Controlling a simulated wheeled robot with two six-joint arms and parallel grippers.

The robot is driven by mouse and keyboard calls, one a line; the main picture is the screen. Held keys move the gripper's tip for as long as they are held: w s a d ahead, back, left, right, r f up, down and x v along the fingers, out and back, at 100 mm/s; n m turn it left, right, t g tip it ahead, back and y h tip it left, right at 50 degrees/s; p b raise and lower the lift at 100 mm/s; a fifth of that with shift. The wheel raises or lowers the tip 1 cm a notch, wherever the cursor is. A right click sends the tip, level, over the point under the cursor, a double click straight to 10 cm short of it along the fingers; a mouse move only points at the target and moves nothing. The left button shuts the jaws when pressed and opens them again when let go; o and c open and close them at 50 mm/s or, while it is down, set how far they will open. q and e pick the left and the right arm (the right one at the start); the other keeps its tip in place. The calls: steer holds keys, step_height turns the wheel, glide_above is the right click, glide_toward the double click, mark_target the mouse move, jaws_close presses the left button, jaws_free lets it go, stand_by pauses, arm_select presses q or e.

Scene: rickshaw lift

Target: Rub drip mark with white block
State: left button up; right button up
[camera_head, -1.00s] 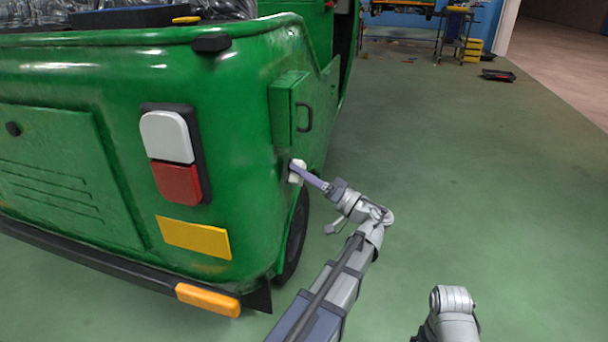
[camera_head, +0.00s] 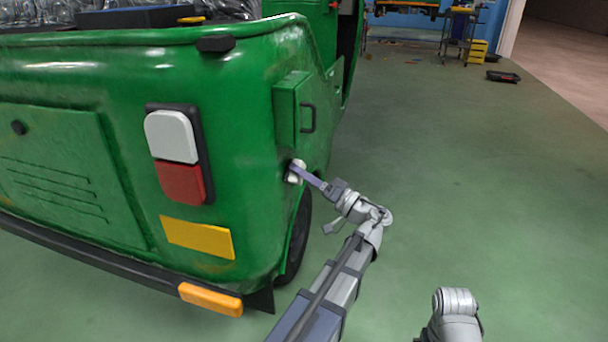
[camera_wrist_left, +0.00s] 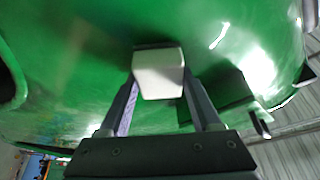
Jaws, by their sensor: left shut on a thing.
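The white block (camera_head: 296,170) is against the green side panel of the rickshaw (camera_head: 245,110), just below the small green box with a handle. My left gripper (camera_head: 301,171) is shut on the block. In the left wrist view the block (camera_wrist_left: 158,74) sits between the two fingers (camera_wrist_left: 160,95), with its far end at the green surface. Whether it touches cannot be told for certain. The drip mark is not distinguishable; the block and fingers may hide it. My right gripper is out of view; only part of that arm shows at the bottom.
The green box with a handle (camera_head: 293,108) sticks out above the block. A rear wheel (camera_head: 298,240) is below it. The green floor (camera_head: 450,180) to the right is clear. A cart (camera_head: 459,35) and a black tray (camera_head: 503,76) stand far back.

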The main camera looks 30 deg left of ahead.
mark_target(291, 154)
arm_select(q)
steer(key=shift+s+a, duration=0.1)
steer(key=shift+a, duration=0.4)
steer(key=shift+w+a, duration=0.2)
steer(key=shift+w, duration=0.8)
steer(key=shift+w+a, duration=0.15)
steer(key=shift+w, duration=0.85)
steer(key=shift+a+r+p, duration=0.1)
steer(key=shift+r+p, duration=0.7)
steer(key=shift+s, duration=0.15)
steer(key=shift+s+d+f, duration=0.1)
steer(key=shift+s+d, duration=0.15)
steer(key=shift+s, duration=0.7)
steer(key=shift+s+d, duration=0.2)
steer(key=shift+s, duration=0.75)
